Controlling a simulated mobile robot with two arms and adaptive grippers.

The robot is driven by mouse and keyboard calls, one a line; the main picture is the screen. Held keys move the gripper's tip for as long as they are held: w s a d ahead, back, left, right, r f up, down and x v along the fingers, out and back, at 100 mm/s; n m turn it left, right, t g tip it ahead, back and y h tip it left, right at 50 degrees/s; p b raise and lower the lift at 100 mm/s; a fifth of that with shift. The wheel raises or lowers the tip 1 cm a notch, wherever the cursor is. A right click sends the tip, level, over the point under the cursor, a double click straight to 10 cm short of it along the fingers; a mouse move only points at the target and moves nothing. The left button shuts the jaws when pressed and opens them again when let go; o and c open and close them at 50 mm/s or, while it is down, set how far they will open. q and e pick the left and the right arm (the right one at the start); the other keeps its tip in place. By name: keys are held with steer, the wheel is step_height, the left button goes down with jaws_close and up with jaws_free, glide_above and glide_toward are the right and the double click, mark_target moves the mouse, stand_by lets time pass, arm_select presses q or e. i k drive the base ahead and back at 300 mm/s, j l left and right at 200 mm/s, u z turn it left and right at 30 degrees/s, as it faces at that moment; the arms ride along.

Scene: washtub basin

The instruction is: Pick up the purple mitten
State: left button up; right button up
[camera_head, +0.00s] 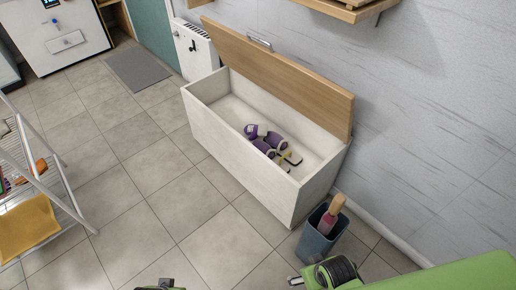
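Several small purple items with pale parts lie close together on the floor of an open white chest (231,137). One purple item (251,130) lies slightly apart at the left; others (273,141) lie beside it. They are too small for me to tell for certain which is the purple mitten. My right gripper (297,281) is low in the picture, in front of the chest and well apart from these items. Its fingers do not show clearly. Only a small part of my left arm's end shows at the bottom edge; its fingers are out of the picture.
The chest's wooden lid (283,77) stands open against the wall. A grey-blue bin (318,243) with a wooden-handled item stands at the chest's right front corner, near my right arm. A metal rack (43,187) with a yellow cloth (27,228) stands at left. Tiled floor between is clear.

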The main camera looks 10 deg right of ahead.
mark_target(254, 131)
steer(key=i+j, duration=0.35)
steer(key=j, duration=0.2)
steer(key=i+j+z, duration=0.1)
steer(key=z, duration=0.3)
steer(key=j+z, duration=0.25)
steer(key=z, duration=0.15)
steer(key=i+j+z, duration=0.1)
steer(key=j+z, duration=0.15)
steer(key=z, duration=0.15)
